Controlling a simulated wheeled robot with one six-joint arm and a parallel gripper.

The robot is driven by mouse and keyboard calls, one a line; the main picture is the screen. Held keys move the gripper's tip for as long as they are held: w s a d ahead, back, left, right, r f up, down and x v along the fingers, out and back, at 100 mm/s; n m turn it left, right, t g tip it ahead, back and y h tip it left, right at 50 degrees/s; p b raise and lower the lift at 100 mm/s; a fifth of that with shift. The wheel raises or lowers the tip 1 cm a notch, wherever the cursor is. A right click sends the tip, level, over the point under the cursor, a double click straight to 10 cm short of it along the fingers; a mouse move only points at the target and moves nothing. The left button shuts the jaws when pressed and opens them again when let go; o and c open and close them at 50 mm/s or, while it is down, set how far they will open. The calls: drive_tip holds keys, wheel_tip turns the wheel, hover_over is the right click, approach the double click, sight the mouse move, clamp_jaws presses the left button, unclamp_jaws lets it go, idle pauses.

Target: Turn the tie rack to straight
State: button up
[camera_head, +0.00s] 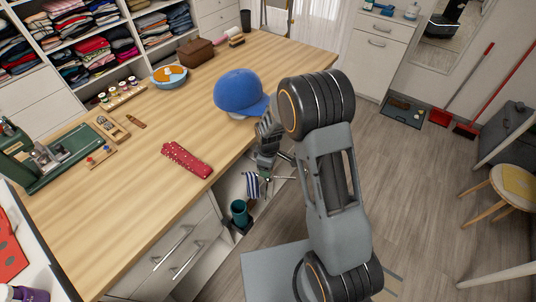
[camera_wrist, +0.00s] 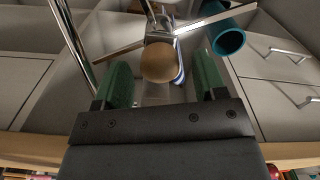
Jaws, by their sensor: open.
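The tie rack shows in the wrist view as a round tan knob (camera_wrist: 159,63) with thin metal arms (camera_wrist: 205,18) spreading from behind it. In the head view its arms (camera_head: 281,178) stick out by the counter's front edge, partly hidden by my arm. A blue-and-white striped tie (camera_head: 252,186) hangs there. My gripper (camera_wrist: 162,68) is open, its two green fingers on either side of the knob with gaps showing; I cannot tell the depth between them. In the head view my gripper (camera_head: 266,166) is at the counter edge, its fingertips hard to make out.
A teal cup (camera_head: 239,213) stands in the open cubby below the counter; it also shows in the wrist view (camera_wrist: 228,40). A blue cap (camera_head: 239,91) and a red dotted cloth (camera_head: 187,159) lie on the wooden counter nearby.

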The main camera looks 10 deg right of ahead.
wheel_tip(320, 180, up, 12)
drive_tip(key=shift+r, duration=0.2)
idle(0.4)
